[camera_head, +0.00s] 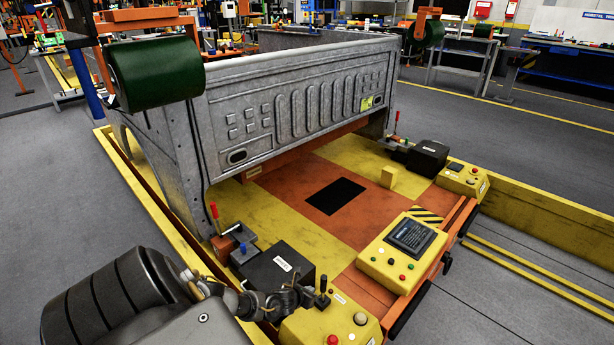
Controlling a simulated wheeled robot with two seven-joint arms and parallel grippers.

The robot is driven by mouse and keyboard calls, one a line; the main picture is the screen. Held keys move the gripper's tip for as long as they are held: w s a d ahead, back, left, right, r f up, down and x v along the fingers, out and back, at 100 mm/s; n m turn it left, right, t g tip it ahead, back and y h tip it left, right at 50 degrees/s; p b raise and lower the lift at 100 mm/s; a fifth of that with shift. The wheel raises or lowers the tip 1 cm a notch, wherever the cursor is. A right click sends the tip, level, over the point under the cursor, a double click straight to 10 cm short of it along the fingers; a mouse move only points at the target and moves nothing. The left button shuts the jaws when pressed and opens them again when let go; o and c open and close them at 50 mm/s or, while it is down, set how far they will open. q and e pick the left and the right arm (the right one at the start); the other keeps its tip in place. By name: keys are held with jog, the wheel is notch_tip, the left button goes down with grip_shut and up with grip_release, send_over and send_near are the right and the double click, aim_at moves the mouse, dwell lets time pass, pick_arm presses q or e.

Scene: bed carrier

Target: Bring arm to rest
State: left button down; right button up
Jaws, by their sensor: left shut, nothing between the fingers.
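My left arm (145,295) comes in from the lower left. My left gripper (305,296) is small and dark in this view. It is shut and empty, right beside a black joystick (322,292) on the yellow control box (312,328) at the front. I cannot tell whether it touches the joystick. My right gripper is not in view.
A grey truck bed (300,100) stands on the yellow and orange carrier (290,212). A yellow console with a screen (402,250) is at right. Black boxes (277,268) and red-handled levers (214,217) sit near the bed's corners. Grey floor (540,150) is open at right.

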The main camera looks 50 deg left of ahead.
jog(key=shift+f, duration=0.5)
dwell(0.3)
